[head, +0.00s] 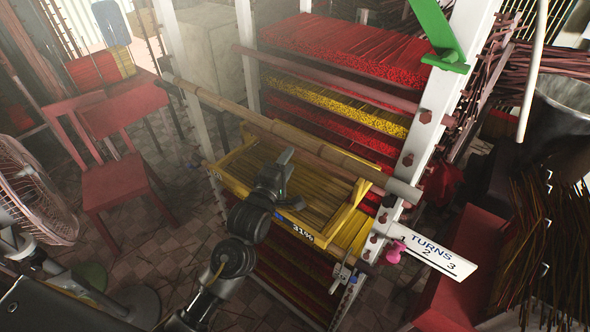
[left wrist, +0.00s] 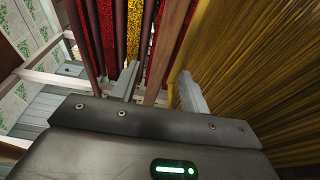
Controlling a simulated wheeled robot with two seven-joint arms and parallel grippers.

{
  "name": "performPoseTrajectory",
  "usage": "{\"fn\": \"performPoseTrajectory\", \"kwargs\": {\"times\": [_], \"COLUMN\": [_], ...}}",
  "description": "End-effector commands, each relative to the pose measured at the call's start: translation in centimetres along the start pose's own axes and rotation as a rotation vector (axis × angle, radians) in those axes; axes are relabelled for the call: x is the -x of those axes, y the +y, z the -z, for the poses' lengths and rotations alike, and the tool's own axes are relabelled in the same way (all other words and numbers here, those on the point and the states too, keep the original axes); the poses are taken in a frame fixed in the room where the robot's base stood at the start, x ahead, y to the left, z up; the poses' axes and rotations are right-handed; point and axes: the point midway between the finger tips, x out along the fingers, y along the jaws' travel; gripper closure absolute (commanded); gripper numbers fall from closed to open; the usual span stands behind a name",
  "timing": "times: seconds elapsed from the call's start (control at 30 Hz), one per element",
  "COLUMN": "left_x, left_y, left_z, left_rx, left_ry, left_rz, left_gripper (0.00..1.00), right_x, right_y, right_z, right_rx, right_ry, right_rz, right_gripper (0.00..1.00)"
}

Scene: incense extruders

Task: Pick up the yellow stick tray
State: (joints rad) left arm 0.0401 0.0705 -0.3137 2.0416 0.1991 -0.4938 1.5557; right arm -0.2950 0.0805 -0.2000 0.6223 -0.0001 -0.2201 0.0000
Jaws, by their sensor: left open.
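My left gripper (head: 285,165) is over the tray's middle in the head view. In the left wrist view the two fingers of the left gripper (left wrist: 158,90) are apart, with nothing clearly held between them. The tray's sticks (left wrist: 245,75) fill the right side there, beside the right finger. Whether a finger touches the tray, I cannot tell. My right gripper is not in view.
The white rack (head: 429,110) holds shelves of red sticks (head: 345,45) and yellow sticks (head: 335,102). The wooden pole (head: 300,143) crosses above the tray. A TURNS sign (head: 432,252) juts out at the right. A fan (head: 32,195) and red chair (head: 115,185) stand left.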

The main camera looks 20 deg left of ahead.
Motion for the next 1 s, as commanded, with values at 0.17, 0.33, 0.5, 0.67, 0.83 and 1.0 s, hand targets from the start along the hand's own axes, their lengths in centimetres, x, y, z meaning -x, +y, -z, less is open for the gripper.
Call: {"fn": "performPoseTrajectory", "kwargs": {"times": [0.17, 0.33, 0.5, 0.67, 0.83, 1.0], "left_x": [-3.1, -4.9, -5.2, -5.2, -5.2, -5.2], "left_y": [0.4, 0.2, 0.1, 0.1, 0.1, 0.1], "left_z": [0.0, 0.0, 0.0, 0.0, 0.0, 0.0], "left_rx": [-0.001, -0.001, 0.0, 0.0, 0.0, 0.0], "left_ry": [0.0, -0.001, 0.0, 0.0, 0.0, 0.0], "left_rz": [-0.001, 0.0, -0.001, -0.001, -0.001, 0.0], "left_gripper": [0.54, 0.54, 0.54, 0.61, 0.83, 1.0], "right_x": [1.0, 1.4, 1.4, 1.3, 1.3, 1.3], "right_y": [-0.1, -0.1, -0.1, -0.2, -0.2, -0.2], "right_z": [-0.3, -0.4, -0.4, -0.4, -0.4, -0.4], "right_rx": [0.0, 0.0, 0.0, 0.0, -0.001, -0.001], "right_ry": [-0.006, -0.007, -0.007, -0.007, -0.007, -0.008], "right_rz": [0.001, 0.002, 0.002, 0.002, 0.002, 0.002], "right_gripper": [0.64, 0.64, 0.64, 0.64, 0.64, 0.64]}}
